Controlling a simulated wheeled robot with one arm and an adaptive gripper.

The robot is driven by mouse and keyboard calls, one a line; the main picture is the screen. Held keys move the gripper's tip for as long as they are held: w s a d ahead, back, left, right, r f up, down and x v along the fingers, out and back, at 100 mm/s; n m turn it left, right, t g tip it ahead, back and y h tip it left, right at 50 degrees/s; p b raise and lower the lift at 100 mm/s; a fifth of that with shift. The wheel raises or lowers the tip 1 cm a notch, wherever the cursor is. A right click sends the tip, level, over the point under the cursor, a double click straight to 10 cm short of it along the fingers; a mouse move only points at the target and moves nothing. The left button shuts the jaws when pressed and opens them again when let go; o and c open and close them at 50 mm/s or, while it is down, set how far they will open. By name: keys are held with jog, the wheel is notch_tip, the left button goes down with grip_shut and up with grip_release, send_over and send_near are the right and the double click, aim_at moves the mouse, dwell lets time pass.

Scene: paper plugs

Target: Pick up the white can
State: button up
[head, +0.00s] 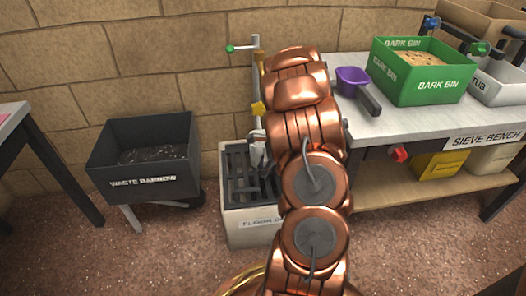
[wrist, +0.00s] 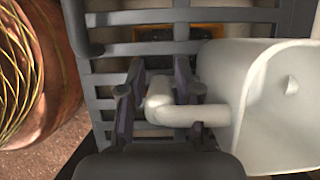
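The white can (wrist: 270,112) is at the right of the wrist view, with a bent tube-like handle (wrist: 190,114) reaching left from it. The can is over or in a dark slatted grate. In the head view my copper arm hides most of this spot; only a small pale part shows beside the arm above the grate, and I cannot tell whether it is can or gripper.
The pale box with a dark grate (head: 245,222) stands on the floor beside the bench (head: 390,124). On the bench are a purple scoop (head: 352,80) and a green bark bin (head: 422,72). A black waste bin (head: 145,155) stands left. Reddish floor is open in front.

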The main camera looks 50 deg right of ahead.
grip_shut()
dwell(0.4)
